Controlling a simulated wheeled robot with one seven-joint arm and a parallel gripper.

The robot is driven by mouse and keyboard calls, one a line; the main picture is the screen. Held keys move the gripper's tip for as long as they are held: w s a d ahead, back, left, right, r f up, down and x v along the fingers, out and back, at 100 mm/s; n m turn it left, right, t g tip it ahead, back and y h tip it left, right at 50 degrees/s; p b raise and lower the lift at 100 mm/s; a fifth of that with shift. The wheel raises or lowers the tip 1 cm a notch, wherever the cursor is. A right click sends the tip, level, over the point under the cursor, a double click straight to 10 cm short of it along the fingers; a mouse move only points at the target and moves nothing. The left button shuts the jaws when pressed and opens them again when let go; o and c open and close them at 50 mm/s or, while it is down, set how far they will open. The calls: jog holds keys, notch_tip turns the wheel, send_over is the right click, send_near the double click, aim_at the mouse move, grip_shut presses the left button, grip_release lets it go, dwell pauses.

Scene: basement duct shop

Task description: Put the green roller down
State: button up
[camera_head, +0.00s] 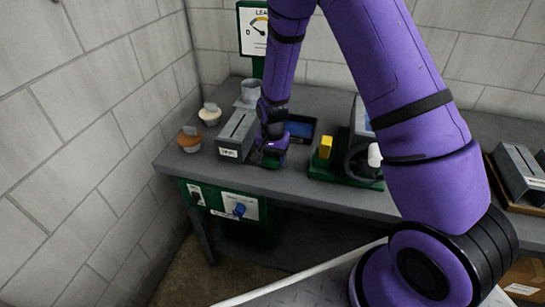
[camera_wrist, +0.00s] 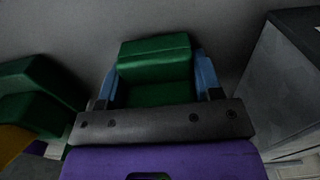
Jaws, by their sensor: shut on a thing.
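The green roller (camera_wrist: 155,70) sits between the two blue fingers of my gripper (camera_wrist: 155,92) in the wrist view. My gripper is shut on it. In the head view my gripper (camera_head: 271,158) is low over the grey workbench (camera_head: 285,180), near its front edge, with a little green showing at the fingers. Most of the roller is hidden there by my gripper. I cannot tell whether the roller touches the bench top.
A grey slotted box (camera_head: 236,136) stands close to the left of my gripper. A dark tray with a blue panel (camera_head: 300,128) lies behind right. A green-based device (camera_head: 340,172) with a yellow block (camera_head: 325,147) stands to the right. Two small pots (camera_head: 189,141) are at the far left.

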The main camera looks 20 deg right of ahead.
jog(key=shift+f, duration=0.15)
jog(key=o, duration=0.9)
